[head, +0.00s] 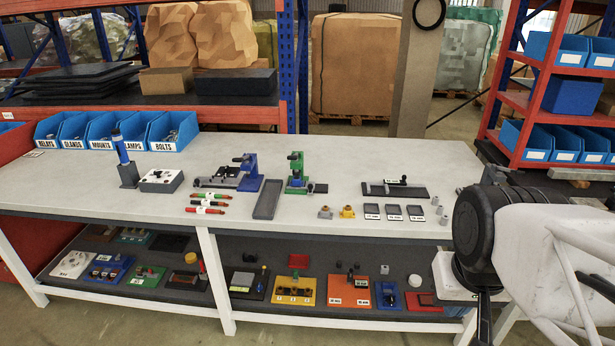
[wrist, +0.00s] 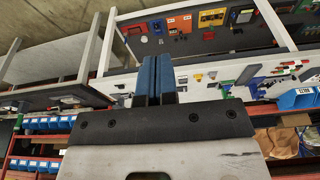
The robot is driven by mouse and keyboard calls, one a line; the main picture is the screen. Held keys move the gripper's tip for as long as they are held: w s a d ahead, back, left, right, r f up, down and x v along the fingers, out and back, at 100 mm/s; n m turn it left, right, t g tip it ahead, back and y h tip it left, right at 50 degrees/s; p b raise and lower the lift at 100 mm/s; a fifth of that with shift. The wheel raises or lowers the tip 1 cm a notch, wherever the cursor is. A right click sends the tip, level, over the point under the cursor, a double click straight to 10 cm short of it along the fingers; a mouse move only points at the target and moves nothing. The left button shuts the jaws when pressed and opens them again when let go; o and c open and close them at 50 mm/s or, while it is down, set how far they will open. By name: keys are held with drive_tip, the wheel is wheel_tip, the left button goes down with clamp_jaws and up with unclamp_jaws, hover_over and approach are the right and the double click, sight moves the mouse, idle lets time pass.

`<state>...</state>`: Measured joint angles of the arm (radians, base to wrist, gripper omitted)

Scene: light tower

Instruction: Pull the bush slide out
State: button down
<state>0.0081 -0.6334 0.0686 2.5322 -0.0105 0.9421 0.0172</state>
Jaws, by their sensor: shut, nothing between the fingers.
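No slide in view is clearly marked as the bush slide, so I cannot tell which part it is. A green fixture (head: 296,174) stands mid-bench, with a small dark block and knob (head: 318,187) at its right side. A blue fixture (head: 247,174) with a grey slide-like part (head: 216,180) stands left of it. A dark rail (head: 396,189) with a labelled black piece lies to the right. My gripper (wrist: 157,58) shows blue fingers pressed together in the wrist view, with nothing between them. It is well apart from the fixtures, off the bench's right end.
The white bench (head: 120,200) has free room at its front left. Blue bins (head: 105,130) line the back left. A red shelf rack (head: 540,90) stands at the right.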

drive_tip(key=c, duration=1.8)
unclamp_jaws()
